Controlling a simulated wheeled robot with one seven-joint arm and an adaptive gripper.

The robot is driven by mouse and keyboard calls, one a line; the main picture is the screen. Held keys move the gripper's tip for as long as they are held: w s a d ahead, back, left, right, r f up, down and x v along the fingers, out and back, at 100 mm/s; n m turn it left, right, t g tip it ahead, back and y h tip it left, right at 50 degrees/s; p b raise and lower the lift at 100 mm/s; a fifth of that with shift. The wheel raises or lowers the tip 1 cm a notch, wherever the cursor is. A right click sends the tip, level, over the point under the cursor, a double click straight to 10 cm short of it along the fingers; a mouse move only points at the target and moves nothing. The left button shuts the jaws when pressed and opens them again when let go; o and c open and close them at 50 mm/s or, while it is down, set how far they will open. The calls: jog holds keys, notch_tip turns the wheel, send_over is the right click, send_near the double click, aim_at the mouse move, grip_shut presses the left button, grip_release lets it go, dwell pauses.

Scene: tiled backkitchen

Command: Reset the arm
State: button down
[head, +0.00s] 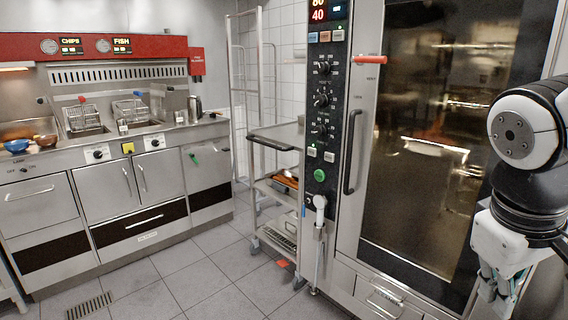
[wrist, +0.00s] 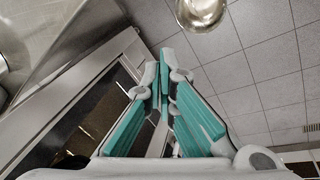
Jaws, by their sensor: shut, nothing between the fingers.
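My arm is at the right edge of the head view, in front of the tall oven's glass door. My gripper (head: 493,297) hangs below the wrist there, its fingers partly cut off by the bottom edge. In the wrist view my gripper (wrist: 164,68) shows two teal-padded grey fingers with their tips together. Nothing is between them.
The tall oven (head: 420,150) with its black handle (head: 353,150) stands close to my arm. A wheeled rack (head: 262,165) is left of it. A fryer unit (head: 120,165) with baskets stands at the left. The tiled floor (head: 185,275) between is clear.

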jog(key=s+a+f+m+y, duration=0.2)
jog(key=s+a+f+y, duration=0.1)
jog(key=s+a, duration=0.75)
notch_tip(320, 180, up, 17)
jog(key=s+d+t+p, duration=0.1)
jog(key=t+p, duration=0.1)
jog(key=p, duration=1.3)
jog(key=shift+s+d+f+t, duration=0.15)
jog(key=shift+s+d+t, duration=0.15)
jog(key=shift+d, duration=0.1)
